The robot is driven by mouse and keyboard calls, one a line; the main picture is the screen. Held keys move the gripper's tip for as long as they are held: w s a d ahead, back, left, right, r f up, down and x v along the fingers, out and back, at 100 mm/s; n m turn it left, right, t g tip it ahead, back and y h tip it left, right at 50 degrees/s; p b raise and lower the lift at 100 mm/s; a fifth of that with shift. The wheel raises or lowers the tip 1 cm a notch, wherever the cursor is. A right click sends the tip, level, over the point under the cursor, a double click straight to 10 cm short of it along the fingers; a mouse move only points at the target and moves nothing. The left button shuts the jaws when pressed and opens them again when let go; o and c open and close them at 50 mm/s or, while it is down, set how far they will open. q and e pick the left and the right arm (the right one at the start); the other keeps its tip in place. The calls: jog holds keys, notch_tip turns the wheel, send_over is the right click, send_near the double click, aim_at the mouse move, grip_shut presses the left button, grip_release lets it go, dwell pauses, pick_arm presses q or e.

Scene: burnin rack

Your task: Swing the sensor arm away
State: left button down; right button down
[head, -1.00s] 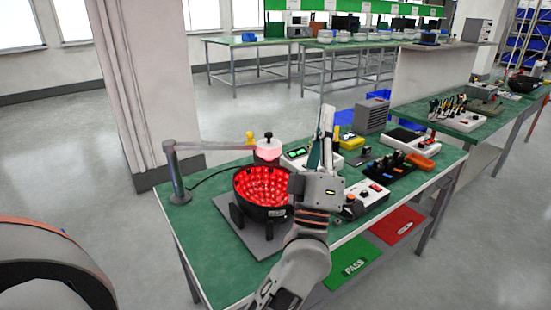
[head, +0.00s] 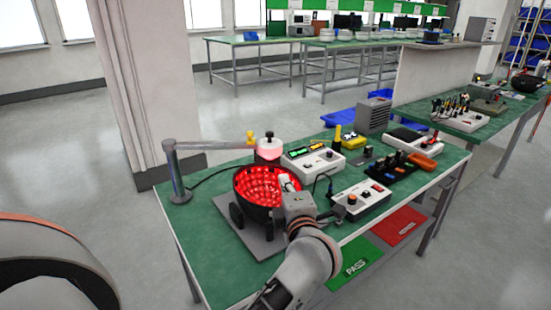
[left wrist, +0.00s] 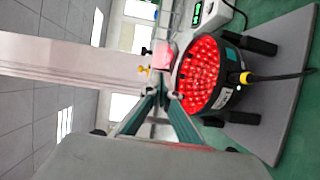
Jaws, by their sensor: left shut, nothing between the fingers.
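The sensor arm (head: 215,146) is a grey bar on a post at the table's left corner. Its pale pink sensor head (head: 268,150), with a black knob on top and a yellow knob beside it, hangs over the back of a black bowl-shaped lamp (head: 243,184) full of red lights. The head also shows in the left wrist view (left wrist: 163,56), just beyond my fingertips. My left gripper (head: 287,182) is shut and empty at the lamp's right side, apparently apart from the sensor head. In the left wrist view, its fingers (left wrist: 164,88) meet in front of the lamp (left wrist: 203,72). My right gripper is not in view.
The lamp stands on a grey plate (head: 228,208) on the green table. A meter box (head: 314,163), a switch box (head: 360,202) and a tool rack stand to the right. A pillar (head: 130,80) rises behind the post.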

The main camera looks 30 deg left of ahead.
aim_at(274, 153)
pick_arm(q)
jog(key=b+x, duration=0.1)
jog(key=x, duration=1.2)
jog(key=shift+w+a, duration=0.35)
jog(key=shift+a, duration=0.05)
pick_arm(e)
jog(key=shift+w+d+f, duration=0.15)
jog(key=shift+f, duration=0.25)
pick_arm(q)
jog(key=shift+w, duration=0.1)
